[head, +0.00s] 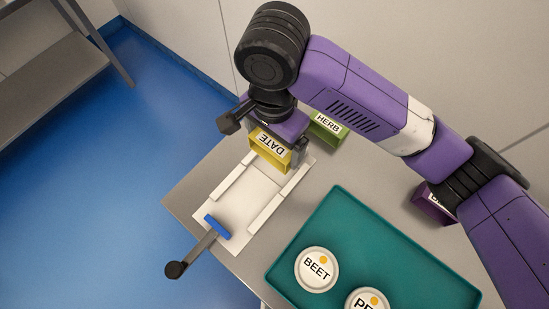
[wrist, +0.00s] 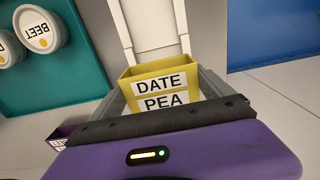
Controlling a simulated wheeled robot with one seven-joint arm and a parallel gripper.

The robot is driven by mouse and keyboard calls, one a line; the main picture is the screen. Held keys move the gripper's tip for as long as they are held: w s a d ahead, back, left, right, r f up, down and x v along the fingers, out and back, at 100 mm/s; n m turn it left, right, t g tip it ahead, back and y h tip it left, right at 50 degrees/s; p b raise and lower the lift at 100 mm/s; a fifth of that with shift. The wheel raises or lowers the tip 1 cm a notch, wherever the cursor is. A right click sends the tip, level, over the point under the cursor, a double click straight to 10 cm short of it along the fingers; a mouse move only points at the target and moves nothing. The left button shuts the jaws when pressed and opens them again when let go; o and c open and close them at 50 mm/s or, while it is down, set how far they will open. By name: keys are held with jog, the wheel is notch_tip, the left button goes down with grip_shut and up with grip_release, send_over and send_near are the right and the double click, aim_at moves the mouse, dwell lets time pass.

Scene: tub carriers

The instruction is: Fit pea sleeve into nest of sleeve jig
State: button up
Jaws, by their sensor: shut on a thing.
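My gripper (head: 284,152) is shut on a yellow sleeve (head: 268,149), with a finger at each side of it. The head view shows the label DATE on the sleeve. In the wrist view the sleeve (wrist: 157,69) shows two labels, DATE above and PEA below. The white sleeve jig (head: 238,206) lies on the table, with raised rails along both sides and a blue-headed pusher with a dark knob at its near end. The sleeve is at the jig's far end, between or over the rails. I cannot tell whether its bottom touches the jig.
A green HERB sleeve (head: 327,128) stands close behind my gripper. A purple sleeve (head: 433,205) stands at the right beneath my arm. A teal tray (head: 385,245) holds a BEET tub (head: 317,270) and another partly cut-off tub (head: 368,300). The table's left edge borders blue floor.

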aim_at(274, 142)
notch_tip(274, 142, down, 8)
jog(key=shift+f, duration=0.2)
jog(key=shift+f, duration=0.1)
dwell(0.3)
jog(key=o, duration=1.2)
notch_tip(274, 142, up, 12)
jog(key=shift+r+p, duration=0.15)
jog(key=shift+p, duration=0.35)
